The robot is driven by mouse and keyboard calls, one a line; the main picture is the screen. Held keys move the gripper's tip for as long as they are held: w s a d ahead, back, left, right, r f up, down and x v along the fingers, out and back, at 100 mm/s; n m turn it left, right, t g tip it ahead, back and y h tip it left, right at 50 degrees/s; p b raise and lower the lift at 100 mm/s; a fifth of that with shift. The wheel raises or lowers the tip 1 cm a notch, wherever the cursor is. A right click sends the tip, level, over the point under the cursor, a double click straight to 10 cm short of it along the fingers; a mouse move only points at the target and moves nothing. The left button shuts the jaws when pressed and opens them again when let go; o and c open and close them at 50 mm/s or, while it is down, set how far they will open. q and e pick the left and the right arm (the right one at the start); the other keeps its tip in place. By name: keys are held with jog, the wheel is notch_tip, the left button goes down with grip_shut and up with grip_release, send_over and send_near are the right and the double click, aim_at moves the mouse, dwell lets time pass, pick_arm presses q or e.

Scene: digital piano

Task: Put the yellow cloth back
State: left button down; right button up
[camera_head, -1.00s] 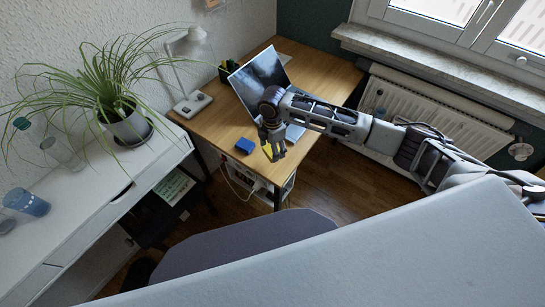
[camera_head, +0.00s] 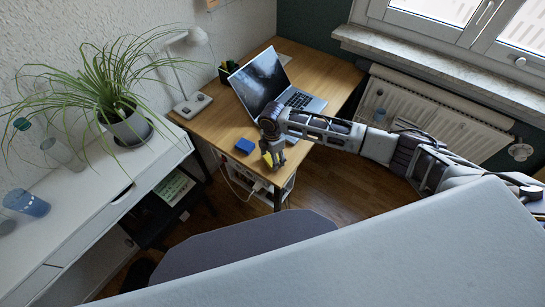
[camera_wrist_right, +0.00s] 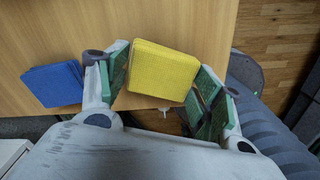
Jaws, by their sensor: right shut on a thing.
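The yellow cloth (camera_wrist_right: 163,71) is a folded rectangular pad between the green-padded fingers of my right gripper (camera_wrist_right: 165,88) in the right wrist view. The gripper is shut on it. In the head view my right gripper (camera_head: 274,157) is at the front edge of the wooden desk (camera_head: 215,112), with a small part of the yellow cloth (camera_head: 267,159) showing beside the fingers. I cannot tell whether the cloth touches the desk. My left gripper is not in view.
A blue cloth (camera_head: 246,146) lies on the desk left of the gripper; it also shows in the right wrist view (camera_wrist_right: 54,84). An open laptop (camera_head: 262,84) stands behind. A lamp (camera_head: 193,104) is at the desk's left. A dark grey seat (camera_head: 240,245) is in front.

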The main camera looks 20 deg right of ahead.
jog(key=shift+f, duration=0.2)
jog(key=o, duration=0.9)
notch_tip(320, 180, up, 12)
jog(key=shift+r, duration=0.1)
dwell(0.6)
dwell(0.4)
